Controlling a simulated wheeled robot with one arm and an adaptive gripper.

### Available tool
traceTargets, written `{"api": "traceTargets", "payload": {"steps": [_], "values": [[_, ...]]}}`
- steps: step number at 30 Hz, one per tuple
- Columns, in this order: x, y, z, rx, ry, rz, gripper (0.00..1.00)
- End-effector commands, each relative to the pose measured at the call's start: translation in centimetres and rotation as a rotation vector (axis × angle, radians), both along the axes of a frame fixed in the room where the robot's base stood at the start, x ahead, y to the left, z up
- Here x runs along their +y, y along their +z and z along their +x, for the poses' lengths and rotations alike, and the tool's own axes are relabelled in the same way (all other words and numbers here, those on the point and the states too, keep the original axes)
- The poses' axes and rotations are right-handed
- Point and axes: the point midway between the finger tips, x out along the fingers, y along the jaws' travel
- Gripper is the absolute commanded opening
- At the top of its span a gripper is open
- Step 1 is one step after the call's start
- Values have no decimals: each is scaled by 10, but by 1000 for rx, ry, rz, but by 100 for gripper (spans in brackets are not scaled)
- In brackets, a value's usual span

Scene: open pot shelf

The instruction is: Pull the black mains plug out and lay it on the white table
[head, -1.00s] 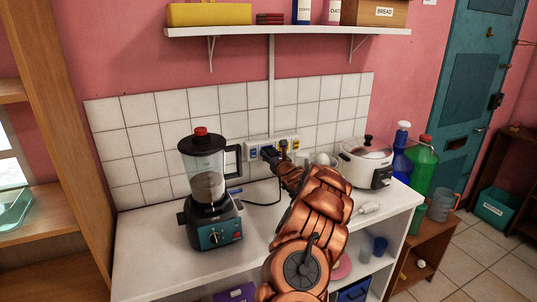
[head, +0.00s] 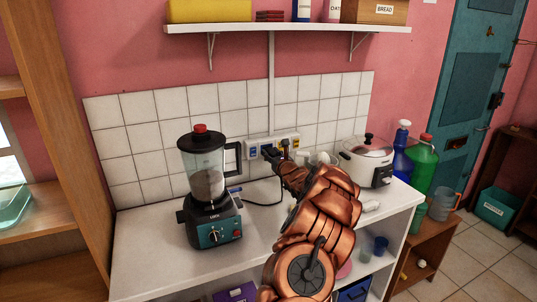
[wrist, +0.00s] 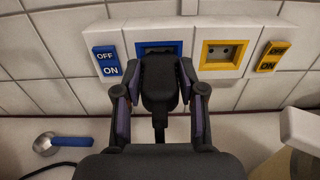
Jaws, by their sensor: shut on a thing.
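The black mains plug (wrist: 160,85) is between my gripper's fingers in the wrist view, in front of the blue-framed socket (wrist: 158,48). Part of that socket shows above the plug; I cannot tell whether its pins are still in. My gripper (wrist: 159,97) is shut on the plug, with a finger on each side. A black cord (head: 262,204) hangs from there to the white table (head: 150,255).
A blender (head: 208,190) stands left on the table, a white cooker (head: 366,160) right. The yellow-framed socket (wrist: 222,54) is empty, beside switches. A blue-handled scoop (wrist: 47,143) lies below the strip. The table's front left is clear.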

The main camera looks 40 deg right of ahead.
Motion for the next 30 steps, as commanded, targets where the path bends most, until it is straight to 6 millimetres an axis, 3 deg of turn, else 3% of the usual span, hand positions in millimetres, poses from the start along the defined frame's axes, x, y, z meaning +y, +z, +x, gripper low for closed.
{"api": "traceTargets", "payload": {"steps": [30], "values": [[11,-1,-31,-3,0,0,0]]}}
